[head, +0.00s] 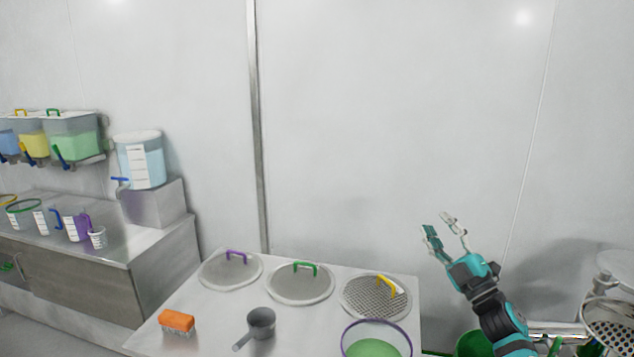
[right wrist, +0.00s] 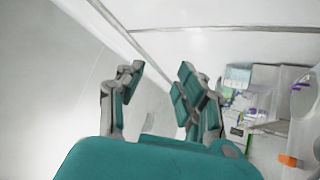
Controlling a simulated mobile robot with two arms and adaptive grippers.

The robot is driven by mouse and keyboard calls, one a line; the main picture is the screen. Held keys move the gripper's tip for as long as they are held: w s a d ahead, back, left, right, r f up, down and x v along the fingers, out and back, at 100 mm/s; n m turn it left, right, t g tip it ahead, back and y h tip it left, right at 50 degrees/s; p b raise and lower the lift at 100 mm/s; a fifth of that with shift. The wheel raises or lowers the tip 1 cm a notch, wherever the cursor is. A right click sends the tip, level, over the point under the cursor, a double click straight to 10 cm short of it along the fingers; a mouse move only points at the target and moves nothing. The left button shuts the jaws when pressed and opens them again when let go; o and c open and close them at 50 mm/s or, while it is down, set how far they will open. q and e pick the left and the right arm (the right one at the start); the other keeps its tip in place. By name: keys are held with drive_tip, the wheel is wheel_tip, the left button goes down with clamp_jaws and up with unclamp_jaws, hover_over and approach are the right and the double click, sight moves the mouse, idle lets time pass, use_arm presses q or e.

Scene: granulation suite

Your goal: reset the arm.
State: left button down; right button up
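My right gripper (head: 446,230) is teal and grey and is raised in the air in front of the white wall, right of the steel table. Its fingers are apart and nothing is between them. In the right wrist view the two fingers of the right gripper (right wrist: 160,95) are also spread and empty. My left gripper is not in the head view.
The steel table (head: 215,318) holds three round sieve lids, an orange brush (head: 177,321), a grey scoop (head: 261,322) and a purple-rimmed bowl (head: 376,347) of green material. A counter (head: 85,275) with jugs stands left. A perforated steel vessel (head: 612,330) stands far right.

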drive_tip(key=w+d+f+m+g+h, duration=0.3)
drive_tip(key=w+d+f+m+h, duration=0.2)
drive_tip(key=d+f+m+h, duration=0.75)
drive_tip(key=s+a+f+m+g+y+b, duration=0.1)
drive_tip(key=s+a+f+g+b, duration=0.3)
drive_tip(key=f, duration=1)
drive_tip(key=s+a+f+m+g+p, duration=0.1)
drive_tip(key=s+f, duration=0.6)
drive_tip(key=f, duration=0.6)
drive_tip(key=s+a+f+m+g+y+b, duration=0.1)
drive_tip(key=s+a+f+g+b, duration=0.3)
drive_tip(key=f, duration=1)
drive_tip(key=s+a+f+g, duration=0.2)
drive_tip(key=s+f+g, duration=0.2)
drive_tip(key=s+f, duration=1.9)
drive_tip(key=s+a+f+g+b, duration=0.1)
drive_tip(key=s+f, duration=0.2)
drive_tip(key=s, duration=0.7)
drive_tip(key=s+a+f+g+b, duration=0.1)
drive_tip(key=s+f+g, duration=0.1)
drive_tip(key=s, duration=0.8)
drive_tip(key=s+a+f+g+b, duration=0.1)
drive_tip(key=s+f, duration=0.3)
drive_tip(key=s, duration=0.6)
drive_tip(key=shift+a+f+g, duration=0.35)
drive_tip(key=shift+a+g, duration=0.05)
drive_tip(key=shift+a, duration=0.15)
